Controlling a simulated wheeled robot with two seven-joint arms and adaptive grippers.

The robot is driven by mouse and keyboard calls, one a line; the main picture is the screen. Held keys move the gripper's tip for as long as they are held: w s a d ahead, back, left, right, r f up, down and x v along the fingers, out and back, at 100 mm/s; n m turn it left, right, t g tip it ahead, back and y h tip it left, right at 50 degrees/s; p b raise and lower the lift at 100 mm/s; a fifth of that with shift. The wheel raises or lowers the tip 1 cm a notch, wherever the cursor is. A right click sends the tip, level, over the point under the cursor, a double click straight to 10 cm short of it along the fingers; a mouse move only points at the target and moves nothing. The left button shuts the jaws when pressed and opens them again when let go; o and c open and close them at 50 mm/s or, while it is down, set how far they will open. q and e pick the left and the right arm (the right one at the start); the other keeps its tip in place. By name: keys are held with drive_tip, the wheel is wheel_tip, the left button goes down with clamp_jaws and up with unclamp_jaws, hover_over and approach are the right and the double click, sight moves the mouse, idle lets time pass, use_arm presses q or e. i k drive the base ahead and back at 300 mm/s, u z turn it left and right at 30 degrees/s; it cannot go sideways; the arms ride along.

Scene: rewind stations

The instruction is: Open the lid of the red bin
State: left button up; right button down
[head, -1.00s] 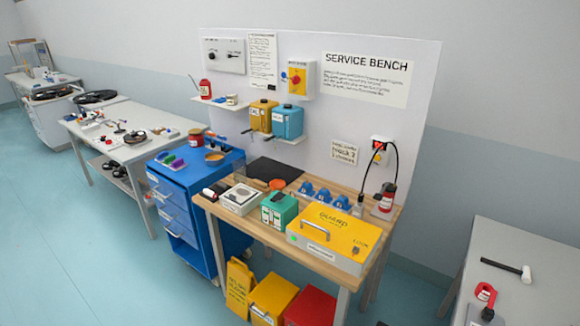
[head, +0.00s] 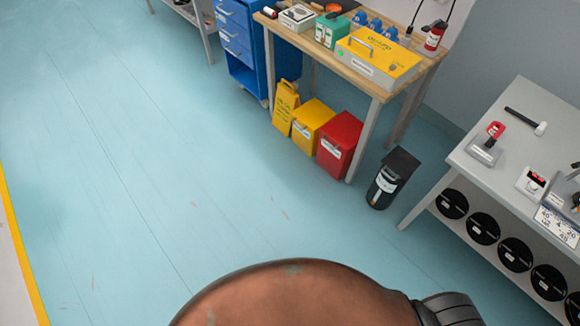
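The red bin (head: 340,140) stands on the floor under the right front part of the wooden service bench (head: 380,93), beside the bench's front leg. Its red top looks closed, and a white label is on its front. Neither of my grippers is in view.
A yellow bin (head: 311,125) stands directly left of the red bin, and a yellow floor sign (head: 284,108) left of that. A black bin (head: 389,182) stands right of the bench leg. A grey table (head: 500,130) is at the right. The blue floor in front is open.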

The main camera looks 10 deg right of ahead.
sight(346, 129)
drive_tip(key=z, duration=1.4)
drive_tip(key=k, duration=0.1)
drive_tip(key=u, duration=2.3)
drive_tip(key=i, duration=0.7)
drive_tip(key=z, duration=0.6)
drive_tip(key=i, duration=0.65)
drive_tip(key=z, duration=0.65)
